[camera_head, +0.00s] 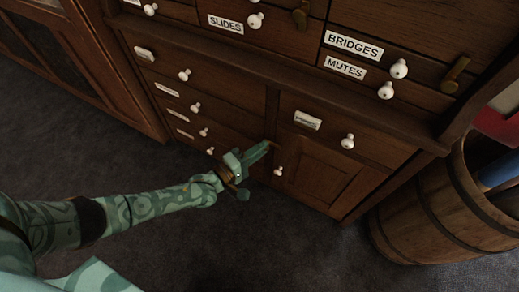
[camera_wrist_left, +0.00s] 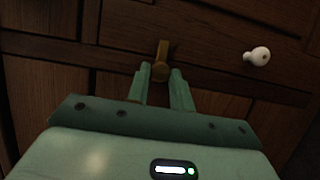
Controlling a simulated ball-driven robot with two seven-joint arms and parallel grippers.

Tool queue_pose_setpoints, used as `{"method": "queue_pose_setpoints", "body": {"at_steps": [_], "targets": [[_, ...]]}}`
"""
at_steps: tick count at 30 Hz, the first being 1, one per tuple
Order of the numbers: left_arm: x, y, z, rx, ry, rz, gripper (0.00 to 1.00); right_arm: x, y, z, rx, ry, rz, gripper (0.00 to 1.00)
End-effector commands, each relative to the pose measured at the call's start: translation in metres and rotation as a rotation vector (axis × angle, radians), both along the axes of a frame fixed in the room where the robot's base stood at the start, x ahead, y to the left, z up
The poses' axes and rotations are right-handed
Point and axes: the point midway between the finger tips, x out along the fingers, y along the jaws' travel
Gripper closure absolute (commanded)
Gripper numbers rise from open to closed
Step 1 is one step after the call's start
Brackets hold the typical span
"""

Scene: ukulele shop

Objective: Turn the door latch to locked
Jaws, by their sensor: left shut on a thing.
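My left gripper (camera_head: 262,150) reaches the lower front of the wooden cabinet, by the upper left corner of a small panelled door (camera_head: 322,172) with a white knob (camera_head: 278,170). In the left wrist view my left gripper (camera_wrist_left: 160,80) has its two fingers closed on either side of a brass latch (camera_wrist_left: 163,50). The latch has a round hub between the fingertips and a bar pointing up in that view. In the head view the gripper mostly hides this latch. My right gripper is not in view.
Drawers with white knobs and labels surround the door, including MUTES (camera_head: 345,68) and BRIDGES (camera_head: 354,45). Other brass latches (camera_head: 455,74) sit higher on the cabinet. A wooden barrel (camera_head: 425,215) stands at the right. The dark carpet (camera_head: 270,245) in front is clear.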

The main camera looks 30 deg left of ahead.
Motion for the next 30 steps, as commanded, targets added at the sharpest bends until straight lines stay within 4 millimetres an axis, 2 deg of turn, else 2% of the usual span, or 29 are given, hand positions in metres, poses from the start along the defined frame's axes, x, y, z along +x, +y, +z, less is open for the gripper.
{"method": "queue_pose_setpoints", "body": {"at_steps": [16,17,18,19,30], "targets": [[-0.0007,0.0009,-0.0020,-0.023,0.005,0.001,1.00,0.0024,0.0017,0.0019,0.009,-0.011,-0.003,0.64],[-0.0007,0.0009,-0.0020,-0.023,0.005,0.001,0.75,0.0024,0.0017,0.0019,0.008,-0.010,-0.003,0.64],[-0.0007,0.0008,-0.0020,-0.023,0.004,0.001,0.64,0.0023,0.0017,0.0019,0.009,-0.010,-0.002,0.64],[-0.0007,0.0008,-0.0019,-0.023,0.004,0.001,0.57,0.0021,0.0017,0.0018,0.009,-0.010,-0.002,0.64],[-0.0002,0.0001,-0.0007,-0.024,0.001,0.000,0.57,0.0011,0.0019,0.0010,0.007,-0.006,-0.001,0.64]]}}
